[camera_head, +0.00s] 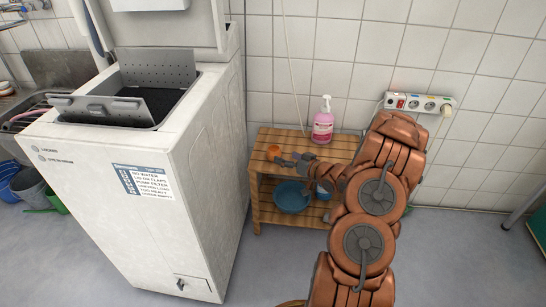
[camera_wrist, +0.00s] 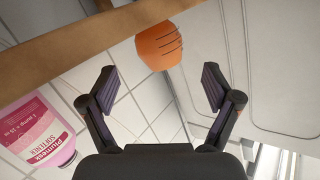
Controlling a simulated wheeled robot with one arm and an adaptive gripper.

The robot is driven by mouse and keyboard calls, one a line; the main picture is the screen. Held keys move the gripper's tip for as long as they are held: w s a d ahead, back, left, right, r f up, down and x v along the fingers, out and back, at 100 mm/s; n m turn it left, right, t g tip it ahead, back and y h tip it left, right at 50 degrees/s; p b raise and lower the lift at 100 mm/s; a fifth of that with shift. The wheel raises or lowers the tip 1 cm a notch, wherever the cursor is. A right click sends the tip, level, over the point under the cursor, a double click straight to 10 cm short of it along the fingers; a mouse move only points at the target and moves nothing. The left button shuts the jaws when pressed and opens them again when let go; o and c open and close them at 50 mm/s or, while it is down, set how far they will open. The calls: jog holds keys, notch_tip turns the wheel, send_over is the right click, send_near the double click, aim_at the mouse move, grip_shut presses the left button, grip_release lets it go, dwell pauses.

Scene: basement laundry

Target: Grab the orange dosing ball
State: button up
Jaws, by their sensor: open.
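The orange dosing ball (camera_head: 273,151) sits on the top of the small wooden shelf, near its left end. In the wrist view the ball (camera_wrist: 158,47) appears at top centre, at the edge of the wooden surface, with dark lines on its side. My gripper (camera_wrist: 159,83) is open and empty, its two fingers spread to either side below the ball in that picture. In the head view my gripper (camera_head: 300,161) is just right of the ball, apart from it or nearly so; the exact gap is hard to tell.
The wooden shelf (camera_head: 262,188) stands against the tiled wall. A pink softener bottle (camera_head: 323,127) is at its back, also in the wrist view (camera_wrist: 38,130). A blue bowl (camera_head: 291,197) sits on the lower level. A white top-loading washer (camera_head: 185,165) with open lid stands close left. A power strip (camera_head: 418,103) is on the wall.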

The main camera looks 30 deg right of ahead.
aim_at(273, 149)
jog(key=shift+b+x, duration=0.9)
jog(key=shift+x, duration=2.55)
jog(key=shift+c, duration=0.2)
jog(key=c, duration=1.1)
jog(key=shift+o, duration=0.2)
jog(key=shift+r, duration=0.45)
jog(key=r, duration=0.1)
jog(key=r+p, duration=0.1)
jog(key=r, duration=0.1)
jog(key=shift+s+a, duration=0.2)
jog(key=shift+a, duration=0.1)
jog(key=s+a+p, duration=0.2)
jog(key=s+a, duration=0.6)
jog(key=a, duration=0.4)
jog(key=shift+s+a+r, duration=0.25)
jog(key=shift+a+r, duration=0.1)
jog(key=shift+r, duration=0.15)
